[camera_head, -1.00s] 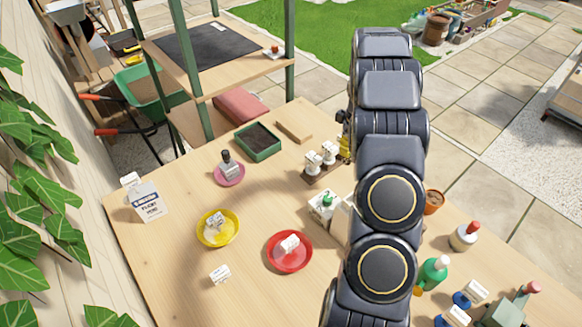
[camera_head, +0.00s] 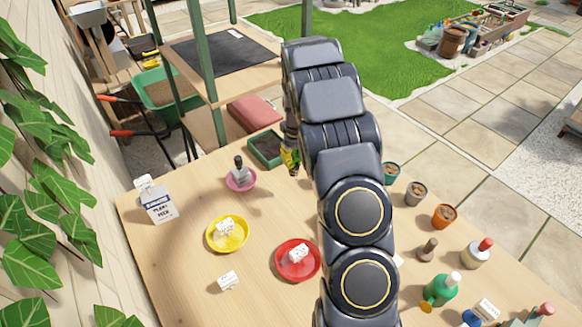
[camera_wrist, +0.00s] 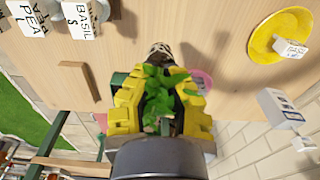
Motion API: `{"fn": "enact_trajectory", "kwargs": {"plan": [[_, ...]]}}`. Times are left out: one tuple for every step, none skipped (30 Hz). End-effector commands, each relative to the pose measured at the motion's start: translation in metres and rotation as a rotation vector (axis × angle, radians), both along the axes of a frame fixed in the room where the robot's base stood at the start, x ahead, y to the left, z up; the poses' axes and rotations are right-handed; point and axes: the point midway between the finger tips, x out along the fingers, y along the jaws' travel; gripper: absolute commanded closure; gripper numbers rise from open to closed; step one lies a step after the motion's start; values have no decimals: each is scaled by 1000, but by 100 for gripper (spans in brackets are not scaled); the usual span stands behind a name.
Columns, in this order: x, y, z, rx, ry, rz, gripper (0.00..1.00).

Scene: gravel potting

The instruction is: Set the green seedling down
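The green seedling (camera_wrist: 158,90) is between the yellow fingers of my gripper (camera_wrist: 160,95) in the wrist view, its leaves spread over them. Its brown, speckled root plug (camera_wrist: 160,48) sticks out beyond the fingertips over the wooden table (camera_wrist: 215,35). In the head view my gripper (camera_head: 290,160) is beside the green soil tray (camera_head: 266,150) and right of the pink saucer (camera_head: 230,185). The seedling is too small to make out there. The pink saucer, which bears a dark-topped item, is mostly hidden behind my gripper in the wrist view (camera_wrist: 207,79).
A yellow saucer (camera_head: 212,242) and a red saucer (camera_head: 283,272) each bear a white tag. A white box (camera_head: 158,204) stands at the table's left. Several pots and bottles stand at the right, including an orange pot (camera_head: 444,216). A wooden block (camera_wrist: 77,75) lies beside my gripper.

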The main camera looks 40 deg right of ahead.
Motion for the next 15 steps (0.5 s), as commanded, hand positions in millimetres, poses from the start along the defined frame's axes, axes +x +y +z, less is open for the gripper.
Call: {"fn": "enact_trajectory", "kwargs": {"plan": [[8, -6, -4, -3, -4, -1, 100], [12, -8, -6, -3, -5, -1, 100], [16, -10, -10, 0, -1, -1, 100], [19, -12, -14, 0, 0, 0, 100], [23, -14, -18, -1, -1, 0, 100], [27, -17, -25, 1, 1, 0, 100], [30, -18, -31, 3, 2, -1, 100], [33, -20, -35, 2, 0, -1, 100], [38, -23, -39, 0, -3, -1, 100], [41, -24, -44, 0, -1, 0, 100], [43, -26, -48, 1, 0, 0, 100], [46, -28, -51, 0, -2, 1, 100], [48, -29, -52, -2, -4, 1, 100], [50, -30, -54, -2, -4, 1, 100], [51, -30, -57, -1, -2, 0, 100]]}}
